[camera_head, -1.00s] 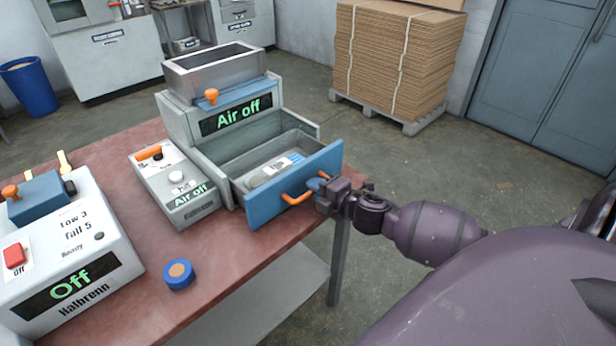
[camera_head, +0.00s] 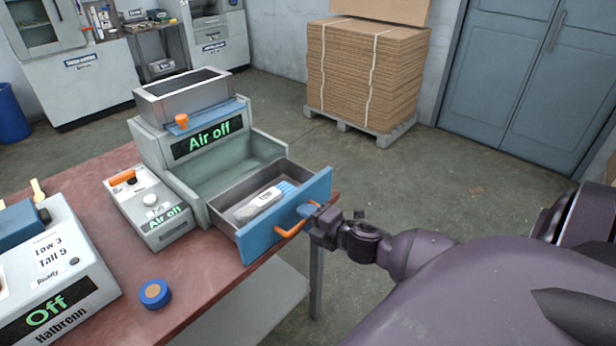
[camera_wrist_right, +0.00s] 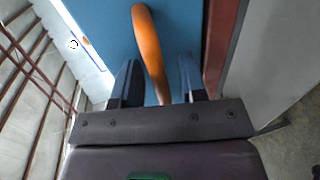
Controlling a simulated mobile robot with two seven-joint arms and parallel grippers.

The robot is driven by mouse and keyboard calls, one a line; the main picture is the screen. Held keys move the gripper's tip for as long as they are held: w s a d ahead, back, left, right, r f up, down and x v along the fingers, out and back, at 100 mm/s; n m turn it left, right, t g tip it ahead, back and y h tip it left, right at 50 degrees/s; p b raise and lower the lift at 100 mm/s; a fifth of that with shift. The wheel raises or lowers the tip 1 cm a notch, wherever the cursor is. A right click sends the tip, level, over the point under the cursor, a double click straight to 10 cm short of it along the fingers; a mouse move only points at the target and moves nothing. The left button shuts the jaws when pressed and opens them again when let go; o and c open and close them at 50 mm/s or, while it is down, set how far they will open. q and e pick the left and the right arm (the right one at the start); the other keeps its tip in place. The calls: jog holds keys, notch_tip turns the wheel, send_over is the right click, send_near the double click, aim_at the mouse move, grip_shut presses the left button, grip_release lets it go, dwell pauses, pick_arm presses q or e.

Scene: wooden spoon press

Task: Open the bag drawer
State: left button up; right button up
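The bag drawer (camera_head: 262,240) has a blue front and stands pulled out of the grey machine (camera_head: 165,160). Inside it lies a white packet with blue stripes (camera_head: 258,205). My right gripper (camera_head: 306,210) is at the drawer's orange handle (camera_head: 288,230). In the right wrist view the handle (camera_wrist_right: 149,50) runs between the two fingers of my right gripper (camera_wrist_right: 162,82), in front of the blue drawer face (camera_wrist_right: 105,25). My left gripper is not in view.
A small control box (camera_head: 150,215) stands left of the drawer, and a white machine reading "Off" (camera_head: 60,280) is at the left. A blue roll (camera_head: 155,293) lies on the red table (camera_head: 205,290). Beyond the table's right edge the floor is open, with stacked cardboard (camera_head: 365,75) behind.

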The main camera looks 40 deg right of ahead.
jog(key=shift+s, duration=0.1)
jog(key=v, duration=1)
jog(key=shift+s+p, duration=0.3)
jog(key=shift+d, duration=0.15)
dwell(0.4)
